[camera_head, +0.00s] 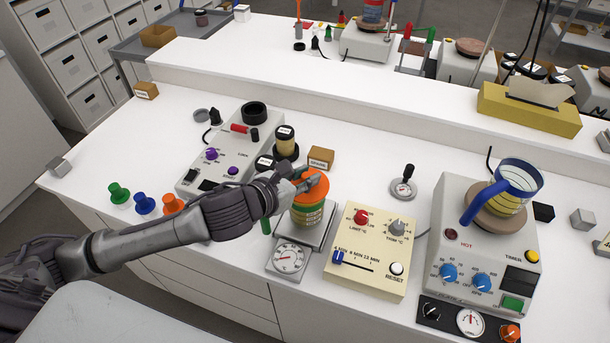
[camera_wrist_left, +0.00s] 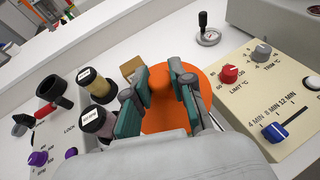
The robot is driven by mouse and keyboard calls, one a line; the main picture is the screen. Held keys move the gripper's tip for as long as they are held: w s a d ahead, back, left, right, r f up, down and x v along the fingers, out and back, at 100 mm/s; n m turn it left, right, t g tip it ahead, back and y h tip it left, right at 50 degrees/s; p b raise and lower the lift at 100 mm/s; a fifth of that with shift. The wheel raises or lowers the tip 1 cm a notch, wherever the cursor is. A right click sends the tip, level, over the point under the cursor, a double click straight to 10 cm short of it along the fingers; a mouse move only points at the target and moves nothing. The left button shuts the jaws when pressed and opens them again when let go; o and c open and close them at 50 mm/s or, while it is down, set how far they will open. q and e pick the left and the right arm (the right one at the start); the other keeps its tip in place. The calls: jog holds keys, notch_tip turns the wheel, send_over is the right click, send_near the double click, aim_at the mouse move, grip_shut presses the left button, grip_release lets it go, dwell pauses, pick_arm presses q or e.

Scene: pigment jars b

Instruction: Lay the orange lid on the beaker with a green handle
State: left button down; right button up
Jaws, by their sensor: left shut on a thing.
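The orange lid (camera_head: 316,187) is in my left gripper (camera_head: 307,180), whose fingers are shut on its top. The lid is directly above the mouth of the beaker with a green handle (camera_head: 306,214); I cannot tell whether it touches the rim. That beaker stands on a small scale (camera_head: 318,238), its green handle pointing left, partly behind my arm. In the left wrist view the orange lid (camera_wrist_left: 167,118) shows between and beyond the fingers (camera_wrist_left: 160,72) and hides the beaker. My right gripper is not in view.
A blue-handled beaker (camera_head: 512,184) stands on a hot plate (camera_head: 485,245) at the right. A beige control box (camera_head: 370,250) is right of the scale. Dark-capped jars (camera_head: 286,143) and a small brown box (camera_head: 321,158) stand behind. Green, blue and orange knobbed pieces (camera_head: 145,204) stand left.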

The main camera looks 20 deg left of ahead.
aim_at(305, 177)
pick_arm(q)
jog(key=shift+f+b, duration=0.45)
jog(key=shift+f, duration=0.4)
jog(key=c, duration=0.9)
grip_release()
jog(key=shift+r, duration=0.1)
notch_tip(305, 177, up, 6)
jog(key=p, duration=0.7)
